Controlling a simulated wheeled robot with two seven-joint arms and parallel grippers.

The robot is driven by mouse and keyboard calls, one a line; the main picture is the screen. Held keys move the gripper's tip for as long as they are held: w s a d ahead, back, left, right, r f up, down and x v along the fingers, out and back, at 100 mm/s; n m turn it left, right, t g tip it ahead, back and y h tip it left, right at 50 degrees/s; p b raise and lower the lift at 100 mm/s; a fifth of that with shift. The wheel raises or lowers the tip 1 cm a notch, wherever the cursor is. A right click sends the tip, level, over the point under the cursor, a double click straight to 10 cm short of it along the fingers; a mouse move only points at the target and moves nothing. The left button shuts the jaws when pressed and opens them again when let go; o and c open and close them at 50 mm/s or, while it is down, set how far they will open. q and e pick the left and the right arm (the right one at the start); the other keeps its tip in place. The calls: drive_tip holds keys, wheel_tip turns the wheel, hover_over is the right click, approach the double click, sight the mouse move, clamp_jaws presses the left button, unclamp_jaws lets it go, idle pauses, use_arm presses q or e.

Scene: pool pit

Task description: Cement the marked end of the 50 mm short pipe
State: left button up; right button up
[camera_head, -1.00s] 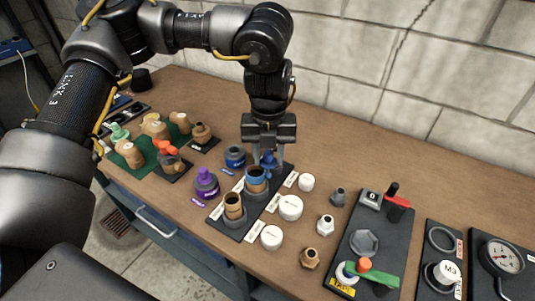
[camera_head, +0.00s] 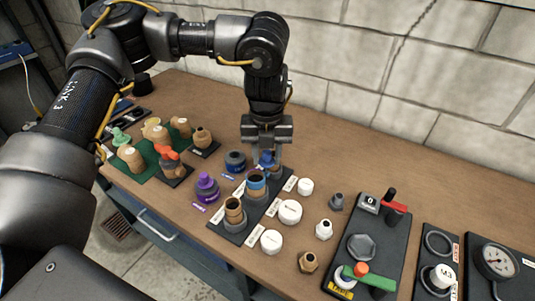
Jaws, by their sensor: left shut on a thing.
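My left gripper (camera_head: 266,166) points down over the black tray and is shut on a small blue cap-like piece (camera_head: 266,159). The piece is partly hidden by the fingers, so I cannot tell what hangs below it. A dark can with a blue ring (camera_head: 235,160) stands left of the gripper, and a purple-capped can (camera_head: 207,186) stands nearer. My right gripper is not in view.
White caps (camera_head: 290,211) and small fittings (camera_head: 324,230) stand right of the black tray (camera_head: 226,227). A green mat (camera_head: 140,170) with tan fittings lies at left. A black fixture (camera_head: 385,231) and a gauge (camera_head: 497,260) are at right. A block wall (camera_head: 340,75) runs behind.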

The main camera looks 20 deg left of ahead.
use_arm(q)
drive_tip(key=shift+w+a, duration=0.1)
drive_tip(key=shift+w+a, duration=0.1)
drive_tip(key=shift+a, duration=0.05)
drive_tip(key=shift+w+a+p, duration=0.1)
drive_tip(key=shift+a+p, duration=0.15)
drive_tip(key=shift+p, duration=0.05)
drive_tip(key=shift+a+p, duration=0.25)
drive_tip(key=shift+p, duration=0.05)
drive_tip(key=shift+w+a, duration=0.1)
drive_tip(key=shift+a, duration=0.2)
drive_tip(key=shift+a+p, duration=0.3)
drive_tip(key=shift+a, duration=0.2)
drive_tip(key=shift+s+a+p, duration=0.2)
drive_tip(key=shift+a+p, duration=0.05)
drive_tip(key=shift+p, duration=0.1)
drive_tip(key=shift+s+a, duration=0.1)
drive_tip(key=shift+a, duration=0.05)
